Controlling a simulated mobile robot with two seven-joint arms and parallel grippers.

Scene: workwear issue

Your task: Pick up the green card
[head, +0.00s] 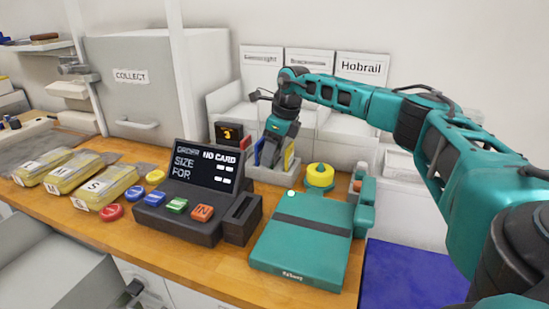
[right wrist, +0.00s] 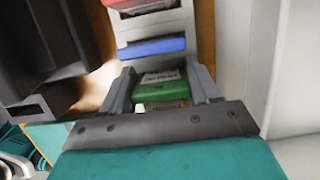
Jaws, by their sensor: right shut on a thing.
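The green card (right wrist: 163,90) shows in the right wrist view between the two fingers of my right gripper (right wrist: 163,92). The gripper is shut on it, with a finger at each side. In the head view my right gripper (head: 270,150) points down at the pale card rack (head: 287,172) behind the order terminal, and its fingers hide most of the green card there. A blue card (right wrist: 152,48) and a red card (right wrist: 140,4) sit in line beyond the green one in the wrist view. I cannot tell whether the green card is clear of the rack.
The order terminal (head: 207,165) reads "NO CARD", with a dark slot box (head: 243,215) beside it. A teal flat device (head: 300,240) and a yellow round thing (head: 320,175) stand to the right. Bagged yellow packs (head: 105,187) lie left. Labelled bins (head: 340,125) stand behind.

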